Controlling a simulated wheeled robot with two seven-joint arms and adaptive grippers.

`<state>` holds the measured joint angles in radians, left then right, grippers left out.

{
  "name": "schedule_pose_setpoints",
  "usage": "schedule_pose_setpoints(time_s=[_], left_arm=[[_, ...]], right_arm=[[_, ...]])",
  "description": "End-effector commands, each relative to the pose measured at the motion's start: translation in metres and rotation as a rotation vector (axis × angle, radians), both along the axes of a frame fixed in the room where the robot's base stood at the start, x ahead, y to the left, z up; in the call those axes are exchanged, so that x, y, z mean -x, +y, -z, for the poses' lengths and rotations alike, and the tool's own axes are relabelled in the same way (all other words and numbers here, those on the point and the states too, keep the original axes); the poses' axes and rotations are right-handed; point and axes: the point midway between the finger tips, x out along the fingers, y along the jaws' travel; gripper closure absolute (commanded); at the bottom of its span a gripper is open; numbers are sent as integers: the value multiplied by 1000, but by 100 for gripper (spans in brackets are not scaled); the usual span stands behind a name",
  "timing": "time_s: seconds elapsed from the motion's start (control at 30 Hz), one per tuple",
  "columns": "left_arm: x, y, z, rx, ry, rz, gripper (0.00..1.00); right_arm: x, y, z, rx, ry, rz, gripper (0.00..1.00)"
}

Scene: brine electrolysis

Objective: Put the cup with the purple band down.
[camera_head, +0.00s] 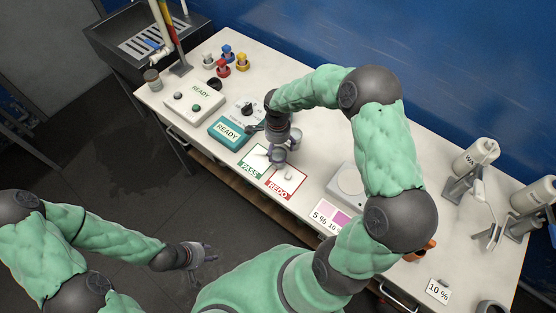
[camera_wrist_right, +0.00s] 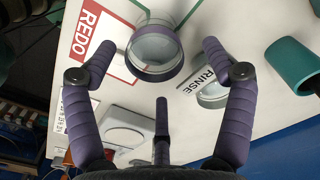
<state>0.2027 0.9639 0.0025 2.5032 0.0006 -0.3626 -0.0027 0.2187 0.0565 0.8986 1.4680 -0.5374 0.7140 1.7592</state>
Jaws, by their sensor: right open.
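The clear cup with a purple band (camera_wrist_right: 156,68) is in the right wrist view, between the two spread fingers of my right gripper (camera_wrist_right: 160,50). A gap shows on each side, so the fingers do not hold it. The cup overlaps the edge of the red-bordered REDO card (camera_wrist_right: 88,36). In the head view my right gripper (camera_head: 280,148) is low over the bench, by the PASS card (camera_head: 250,168) and REDO card (camera_head: 275,190), and partly hides the cup. My left gripper (camera_head: 203,254) is open and empty, off the bench at lower left.
Another clear vessel (camera_wrist_right: 212,94) stands by a RINSE label (camera_wrist_right: 198,80), near a teal cup (camera_wrist_right: 292,66). A teal READY box (camera_head: 228,134) and a white READY box (camera_head: 195,103) stand left of the cards. A white device (camera_head: 346,184) is to the right. Bottles on stands (camera_head: 474,156) are at far right.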

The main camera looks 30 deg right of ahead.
Motion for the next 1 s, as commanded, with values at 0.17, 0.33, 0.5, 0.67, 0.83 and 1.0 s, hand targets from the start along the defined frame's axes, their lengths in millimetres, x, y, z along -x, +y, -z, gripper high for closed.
schedule_pose_setpoints(time_s=[0.17, 0.33, 0.5, 0.67, 0.83, 1.0], left_arm=[[0, 0, 0, 0, 0, 0, 60], [0, 0, 1, 0, 0, 0, 60], [0, 0, 2, 0, 0, 0, 60], [0, 0, 2, 0, 0, 0, 60], [0, 0, 2, 0, 0, 0, 60], [0, 0, 2, 0, 0, 0, 60]], right_arm=[[3, 3, 12, -1, 3, 0, 16], [7, 9, 35, -2, 3, -1, 16], [6, 8, 52, -1, 0, 0, 16], [6, 8, 52, -1, -1, 0, 16], [6, 8, 52, -1, -1, 0, 50], [6, 8, 52, -1, 0, -1, 83]])
